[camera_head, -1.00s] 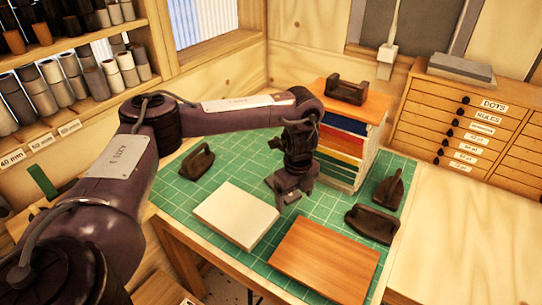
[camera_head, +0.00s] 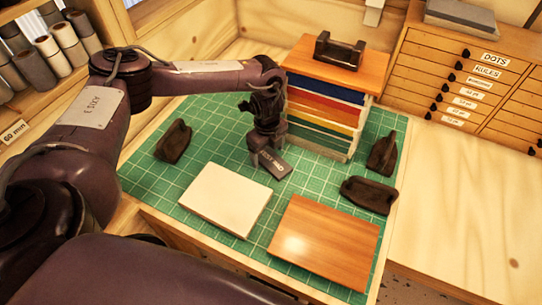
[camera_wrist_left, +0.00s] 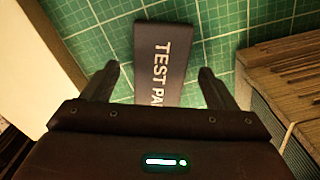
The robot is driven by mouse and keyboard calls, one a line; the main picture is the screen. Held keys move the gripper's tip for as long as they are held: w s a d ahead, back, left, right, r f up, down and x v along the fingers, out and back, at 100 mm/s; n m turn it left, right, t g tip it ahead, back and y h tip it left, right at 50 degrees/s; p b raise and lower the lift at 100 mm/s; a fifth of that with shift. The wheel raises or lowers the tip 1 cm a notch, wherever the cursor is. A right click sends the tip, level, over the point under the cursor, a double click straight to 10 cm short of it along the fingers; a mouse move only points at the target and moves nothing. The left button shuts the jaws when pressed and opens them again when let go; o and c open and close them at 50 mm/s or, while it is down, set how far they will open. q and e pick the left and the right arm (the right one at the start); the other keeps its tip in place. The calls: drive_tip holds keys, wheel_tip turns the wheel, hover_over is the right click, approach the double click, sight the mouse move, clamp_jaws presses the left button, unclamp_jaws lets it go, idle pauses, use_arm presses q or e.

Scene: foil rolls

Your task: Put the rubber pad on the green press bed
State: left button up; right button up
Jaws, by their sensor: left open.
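A flat dark grey pad (camera_wrist_left: 163,62) lettered "TEST PA…" lies on the green gridded surface (camera_wrist_left: 100,25) in the left wrist view. The gripper body hides its near end. My left gripper (camera_wrist_left: 157,78) is open, with one finger on either side of the pad and gaps to both. In the head view my left gripper (camera_head: 268,163) is low over the green gridded bed (camera_head: 215,135), between a white slab and a stack of coloured layers. My right gripper is not in view.
The white slab (camera_head: 225,198) and a brown wooden board (camera_head: 325,240) lie in front. The layered stack (camera_head: 322,125) stands close behind right. Dark handled pieces stand at left (camera_head: 173,142) and right (camera_head: 369,194). Green surface is free near the left piece.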

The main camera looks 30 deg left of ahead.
sight(268, 156)
use_arm(q)
drive_tip(key=shift+f, duration=0.55)
drive_tip(key=c, duration=1.1)
wheel_tip(268, 156, up, 6)
drive_tip(key=b, duration=0.2)
drive_tip(key=shift+w+r+b, duration=0.1)
drive_tip(key=shift+r+b, duration=0.1)
drive_tip(key=shift+b, duration=0.15)
drive_tip(key=s+d+r+n+b, duration=0.1)
drive_tip(key=s+d+n+b, duration=0.1)
drive_tip(key=n, duration=0.5)
drive_tip(key=s+d+r+n+b, duration=0.1)
drive_tip(key=d+n+b, duration=0.2)
drive_tip(key=n, duration=0.4)
drive_tip(key=s+d+r+n+b, duration=0.2)
drive_tip(key=d+n, duration=0.1)
drive_tip(key=n, duration=0.4)
drive_tip(key=shift+s+d+n, duration=0.2)
drive_tip(key=shift+s+n, duration=0.15)
drive_tip(key=shift+n, duration=0.05)
